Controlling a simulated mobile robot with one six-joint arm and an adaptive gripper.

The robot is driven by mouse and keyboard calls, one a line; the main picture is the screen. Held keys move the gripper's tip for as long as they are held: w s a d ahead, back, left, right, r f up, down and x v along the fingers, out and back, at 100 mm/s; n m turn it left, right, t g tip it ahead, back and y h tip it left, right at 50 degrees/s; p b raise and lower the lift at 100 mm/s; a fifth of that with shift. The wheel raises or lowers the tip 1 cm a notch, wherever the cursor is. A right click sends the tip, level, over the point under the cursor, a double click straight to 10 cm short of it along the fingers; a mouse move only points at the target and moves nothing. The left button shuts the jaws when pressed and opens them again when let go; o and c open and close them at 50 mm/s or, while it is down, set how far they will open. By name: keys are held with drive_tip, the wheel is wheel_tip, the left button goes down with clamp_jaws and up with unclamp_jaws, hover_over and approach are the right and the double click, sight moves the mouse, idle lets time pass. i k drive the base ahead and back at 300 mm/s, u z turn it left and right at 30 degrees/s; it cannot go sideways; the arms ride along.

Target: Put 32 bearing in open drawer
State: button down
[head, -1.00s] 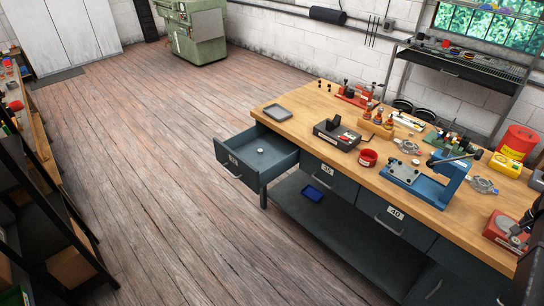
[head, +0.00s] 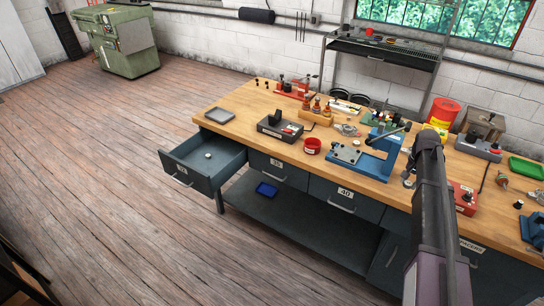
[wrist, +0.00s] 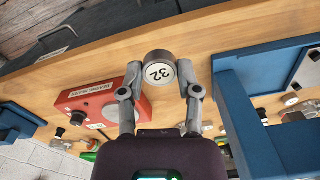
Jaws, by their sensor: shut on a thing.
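The 32 bearing (wrist: 159,73) is a short dark-rimmed cylinder with a white face marked "32", shown in the wrist view. My gripper (wrist: 158,88) is shut on it, a finger on each side, over the wooden bench. In the head view my arm reaches over the bench's right part, and the bearing cannot be made out there. The open drawer (head: 190,178) is grey-blue and pulled out at the bench's left end, well left of my arm. A small round pale piece (head: 207,155) lies inside it.
A blue press (head: 372,155) stands on the bench (head: 235,125) left of my arm, with a red bowl (head: 312,146) and a dark box (head: 280,129) further left. A red box (wrist: 108,100) is near my gripper. Floor before the drawer is clear.

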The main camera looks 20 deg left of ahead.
sight(213, 171)
drive_tip(key=u, duration=1.7)
drive_tip(key=i, duration=1.35)
drive_tip(key=z, duration=0.15)
